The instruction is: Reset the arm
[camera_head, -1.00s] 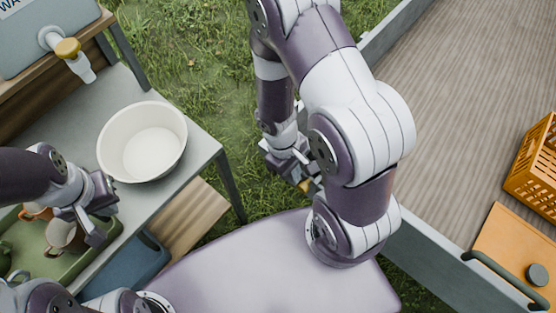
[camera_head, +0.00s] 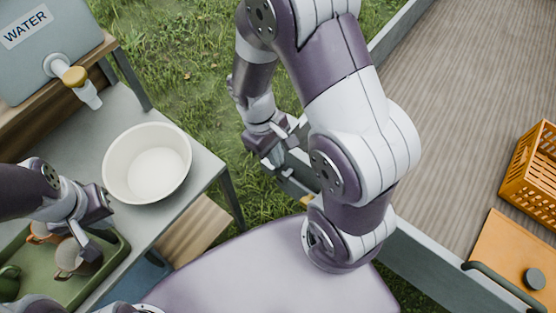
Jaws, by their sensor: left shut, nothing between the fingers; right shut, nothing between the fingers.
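My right arm rises through the middle of the head view and bends down to its gripper (camera_head: 274,157). That gripper is shut and empty, over the grass beside the table. My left gripper (camera_head: 98,235) comes in from the left and is shut and empty. It hangs above the green tray (camera_head: 112,254), close to a grey-brown mug (camera_head: 67,257). I cannot tell whether it touches the mug.
A white basin (camera_head: 147,165) stands on the grey table (camera_head: 190,178) under a water tank (camera_head: 40,45) with a tap (camera_head: 80,80). On the right, a wood-floored bed (camera_head: 460,110) holds an orange crate (camera_head: 535,170) and an orange board (camera_head: 515,250).

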